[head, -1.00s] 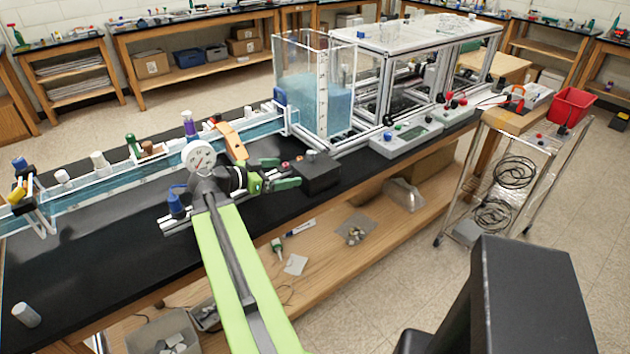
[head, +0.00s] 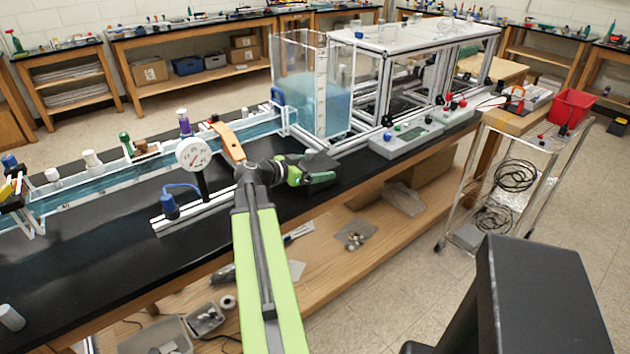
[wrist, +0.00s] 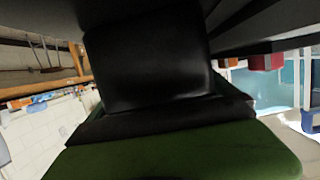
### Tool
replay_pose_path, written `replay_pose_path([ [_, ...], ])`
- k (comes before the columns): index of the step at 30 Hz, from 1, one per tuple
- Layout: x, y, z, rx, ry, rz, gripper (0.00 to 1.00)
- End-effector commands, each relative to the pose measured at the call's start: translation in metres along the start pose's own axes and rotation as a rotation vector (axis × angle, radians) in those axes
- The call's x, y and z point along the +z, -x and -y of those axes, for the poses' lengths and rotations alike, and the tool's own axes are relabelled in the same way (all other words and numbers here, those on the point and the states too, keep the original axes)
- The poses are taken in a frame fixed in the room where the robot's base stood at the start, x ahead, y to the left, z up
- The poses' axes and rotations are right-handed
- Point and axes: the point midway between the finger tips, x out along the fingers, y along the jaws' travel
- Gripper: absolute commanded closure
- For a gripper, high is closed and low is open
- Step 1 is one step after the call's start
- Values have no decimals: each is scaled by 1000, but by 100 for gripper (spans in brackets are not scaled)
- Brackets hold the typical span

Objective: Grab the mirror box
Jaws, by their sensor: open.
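A black box (head: 322,160), which I take for the mirror box, sits on the black bench near its front edge, left of the grey control boxes. My gripper (head: 312,177), with green and dark fingers, is at the front of this box and covers much of it. The jaws are open. In the head view I cannot tell whether the fingers touch the box or lie around it. In the wrist view a dark block fills the upper middle above a green finger (wrist: 170,155); whether the block is the box or part of my gripper is unclear.
A clear tank (head: 312,85) of blue water stands behind the box. Grey control boxes (head: 405,140) are to the right. A round white gauge (head: 193,155) and a metal rail (head: 205,210) are to the left. A wooden shelf (head: 340,235) lies below.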

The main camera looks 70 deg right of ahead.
Motion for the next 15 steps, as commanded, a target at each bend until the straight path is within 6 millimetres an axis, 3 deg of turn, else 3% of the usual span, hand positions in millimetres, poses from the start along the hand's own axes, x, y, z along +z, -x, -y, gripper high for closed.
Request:
replay_pose_path([
  [5,0,0,0,-1,1,0,4],
  [15,0,1,0,-1,1,0,48],
])
